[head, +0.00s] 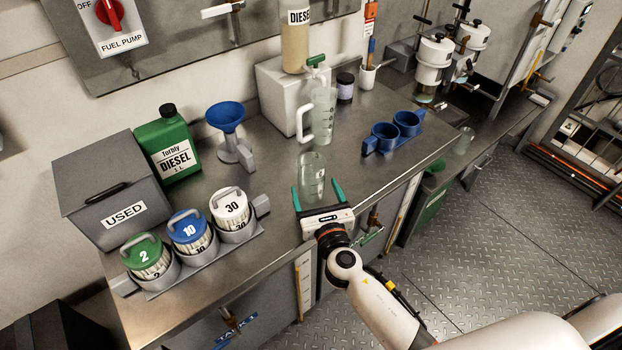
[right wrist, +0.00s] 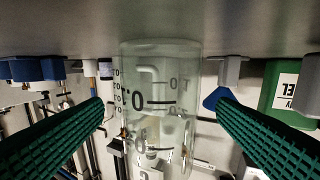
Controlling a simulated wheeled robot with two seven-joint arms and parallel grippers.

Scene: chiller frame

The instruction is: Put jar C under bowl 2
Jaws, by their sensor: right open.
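A clear glass jar (head: 312,172) stands upright on the steel bench near its front edge. My right gripper (head: 318,192) is open, with its green fingers on either side of the jar. In the right wrist view the jar (right wrist: 160,110) sits between the two spread fingers, with gaps on both sides; dark marks show on it, and I cannot surely read its letter. Two white bowls with black knobs, a nearer one (head: 434,62) and a farther one (head: 472,40), hang at the back right; I cannot read their numbers. My left gripper is not in view.
A clear jug (head: 321,115) stands just behind the jar. Blue cups (head: 384,136) sit to the right. A blue funnel (head: 226,118), a green diesel can (head: 167,148) and lidded jars (head: 232,209) are to the left. Another clear jar (head: 464,140) stands near the right bench edge.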

